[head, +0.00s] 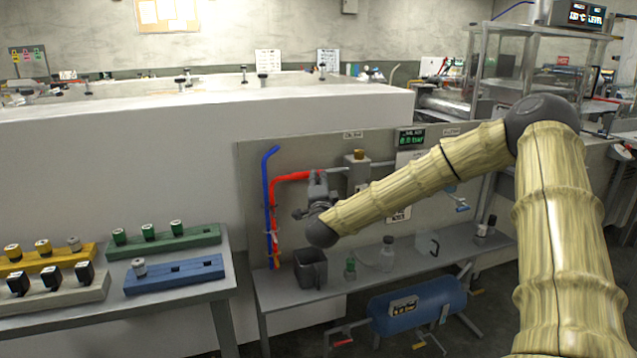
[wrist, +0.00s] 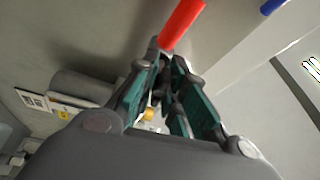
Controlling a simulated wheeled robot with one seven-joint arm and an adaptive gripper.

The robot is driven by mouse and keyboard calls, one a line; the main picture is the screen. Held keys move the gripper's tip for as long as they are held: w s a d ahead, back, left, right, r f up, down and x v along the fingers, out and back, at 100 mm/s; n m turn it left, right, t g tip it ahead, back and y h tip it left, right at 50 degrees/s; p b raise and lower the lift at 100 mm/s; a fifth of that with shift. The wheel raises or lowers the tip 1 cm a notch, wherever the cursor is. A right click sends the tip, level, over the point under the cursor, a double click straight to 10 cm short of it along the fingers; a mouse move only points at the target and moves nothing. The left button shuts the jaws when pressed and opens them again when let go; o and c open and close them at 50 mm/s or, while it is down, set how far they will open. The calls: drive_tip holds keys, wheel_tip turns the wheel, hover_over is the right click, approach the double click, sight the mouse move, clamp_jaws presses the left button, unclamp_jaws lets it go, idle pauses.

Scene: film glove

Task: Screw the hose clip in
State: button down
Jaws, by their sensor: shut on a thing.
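My gripper (head: 317,183) is at the wall panel, at the right end of the red hose (head: 284,178). In the wrist view my gripper (wrist: 172,68) has its teal-lined fingers closed together at the tips, around a small dark part. This part is mostly hidden by the fingers, so its shape and the hose clip's seating cannot be made out. The red hose (wrist: 181,24) runs up and away just beyond the fingertips in the wrist view. A small yellow spot (wrist: 149,113) shows behind the fingers.
A blue hose (head: 266,195) hangs left of the red one. A dark open bin (head: 311,268), a green bottle (head: 350,267) and a clear bottle (head: 387,252) stand on the shelf below. The blue rack (head: 205,268) and green rack (head: 196,241) lie on the left table.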

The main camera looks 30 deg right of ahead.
drive_tip(key=shift+d+f, duration=0.1)
drive_tip(key=shift+f, duration=0.15)
drive_tip(key=c, duration=1.4)
unclamp_jaws()
drive_tip(key=shift+s+d, duration=0.1)
drive_tip(key=shift+r, duration=0.15)
drive_tip(key=shift+a, duration=0.2)
drive_tip(key=v, duration=1.1)
drive_tip(key=shift+s+a, duration=0.15)
drive_tip(key=shift+s, duration=0.2)
drive_tip(key=shift+c, duration=0.3)
